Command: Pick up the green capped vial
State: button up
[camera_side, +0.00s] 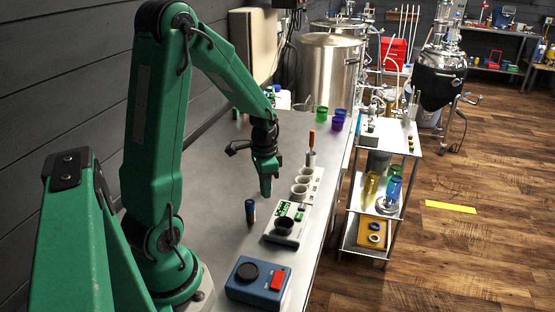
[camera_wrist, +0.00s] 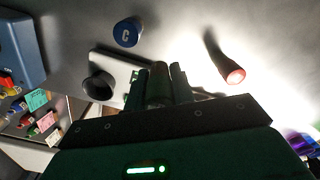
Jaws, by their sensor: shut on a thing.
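My gripper (camera_side: 266,186) points down over the grey bench, left of the row of white rings, with its fingers close together. In the wrist view my gripper (camera_wrist: 160,85) is shut on a slim dark cylinder (camera_wrist: 159,78), mostly hidden between the fingers. I take this to be the green capped vial, but its cap colour does not show clearly. I cannot tell if it touches the bench. A blue capped vial (camera_side: 250,211) stands upright nearer the camera. Its cap marked C shows in the wrist view (camera_wrist: 127,32).
Coloured cups (camera_side: 322,113) stand farther back. A shelf cart (camera_side: 395,153) is beyond the edge.

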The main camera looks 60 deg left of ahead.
jog(key=d+r, duration=0.4)
jog(key=d, duration=0.3)
jog(key=shift+w+d+r, duration=0.25)
jog(key=shift+d, duration=0.05)
jog(key=shift+w, duration=0.1)
jog(key=w+d+r+n, duration=0.2)
jog(key=w+d+r, duration=0.6)
jog(key=w+d, duration=0.2)
jog(key=s+a+f+n, duration=0.2)
jog(key=s+a+n, duration=0.1)
jog(key=a+n, duration=0.2)
jog(key=s+a+f+n, duration=0.3)
jog(key=a+n, duration=0.2)
jog(key=a, duration=0.4)
jog(key=s+a+f+n, duration=0.2)
jog(key=s+a+n, duration=0.2)
jog(key=a+n, duration=0.2)
jog(key=shift+a+f, duration=0.4)
jog(key=shift+a, duration=0.1)
